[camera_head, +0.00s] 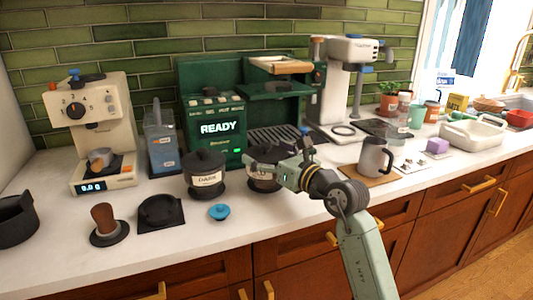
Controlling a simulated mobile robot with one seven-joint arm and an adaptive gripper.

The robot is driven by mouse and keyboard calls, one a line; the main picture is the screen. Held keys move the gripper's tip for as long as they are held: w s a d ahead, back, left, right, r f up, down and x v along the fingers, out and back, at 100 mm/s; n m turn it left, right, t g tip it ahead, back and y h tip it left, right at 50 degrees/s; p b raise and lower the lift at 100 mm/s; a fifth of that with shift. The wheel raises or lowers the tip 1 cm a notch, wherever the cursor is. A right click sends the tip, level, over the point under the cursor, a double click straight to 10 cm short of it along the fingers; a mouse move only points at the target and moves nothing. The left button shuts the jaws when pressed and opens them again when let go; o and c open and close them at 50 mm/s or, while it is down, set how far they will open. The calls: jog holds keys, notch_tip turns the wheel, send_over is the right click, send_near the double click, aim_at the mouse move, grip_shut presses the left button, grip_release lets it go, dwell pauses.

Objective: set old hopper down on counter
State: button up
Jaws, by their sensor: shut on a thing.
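My gripper (262,165) is shut on a dark-lidded hopper with a pale label (264,182), which I take as the old hopper. It is upright over the counter (300,220), in front of the green coffee machine. My gripper and wrist hide part of it, and I cannot tell whether its base touches the counter. A similar hopper with a dark lid and a label that seems to read "DARK" (205,178) stands on the counter just left of it.
A cream grinder (98,125), blue container (161,145) and green coffee machine (216,125) stand behind. A tamper (107,224), black mat (160,212) and blue cap (219,212) lie in front. A steel pitcher (374,158) stands right. The front counter strip is mostly clear.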

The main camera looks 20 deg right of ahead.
jog(key=shift+f, duration=0.1)
jog(key=o, duration=1.5)
jog(key=shift+f, duration=0.1)
jog(key=shift+r, duration=0.3)
jog(key=shift+b+v, duration=2.35)
jog(key=shift+v, duration=3.7)
